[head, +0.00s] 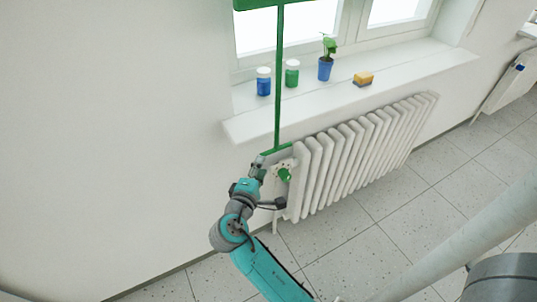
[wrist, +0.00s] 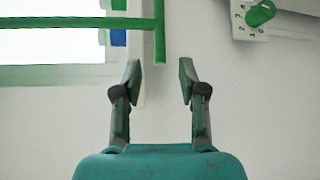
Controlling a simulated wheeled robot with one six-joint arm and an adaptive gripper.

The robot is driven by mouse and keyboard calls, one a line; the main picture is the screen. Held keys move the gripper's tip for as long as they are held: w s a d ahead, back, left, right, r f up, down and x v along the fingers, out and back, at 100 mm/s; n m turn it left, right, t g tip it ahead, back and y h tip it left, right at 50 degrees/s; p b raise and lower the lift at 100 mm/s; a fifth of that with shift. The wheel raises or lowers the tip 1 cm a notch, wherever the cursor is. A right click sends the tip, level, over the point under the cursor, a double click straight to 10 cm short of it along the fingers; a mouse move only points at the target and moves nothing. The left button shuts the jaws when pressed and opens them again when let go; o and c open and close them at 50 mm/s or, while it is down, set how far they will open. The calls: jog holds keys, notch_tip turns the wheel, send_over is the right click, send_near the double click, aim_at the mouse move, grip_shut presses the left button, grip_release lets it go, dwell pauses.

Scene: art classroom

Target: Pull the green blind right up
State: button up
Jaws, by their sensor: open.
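The green blind (head: 262,3) shows only as a strip at the top edge of the head view, over the window. A long green rod (head: 278,80) hangs from it to a short green crossbar (head: 276,150) below the sill. In the wrist view the rod (wrist: 75,22) runs in from the left and meets the crossbar (wrist: 160,40). My gripper (head: 259,164) is beside the crossbar's left end in the head view. In the wrist view my gripper (wrist: 159,75) is open and empty, and the crossbar's end is just ahead, lined up between the fingertips. I cannot tell the exact depth gap.
A white radiator (head: 350,150) stands right of my gripper, with a green knob (head: 285,174) close by. The white sill (head: 330,100) holds a blue jar (head: 263,84), a green jar (head: 292,76), a potted plant (head: 325,68) and a sponge (head: 363,79). The wall on the left is clear.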

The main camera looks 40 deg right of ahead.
aim_at(268, 151)
jog(key=x, duration=0.7)
jog(key=shift+w+d, duration=0.25)
jog(key=shift+d, duration=0.1)
grip_shut()
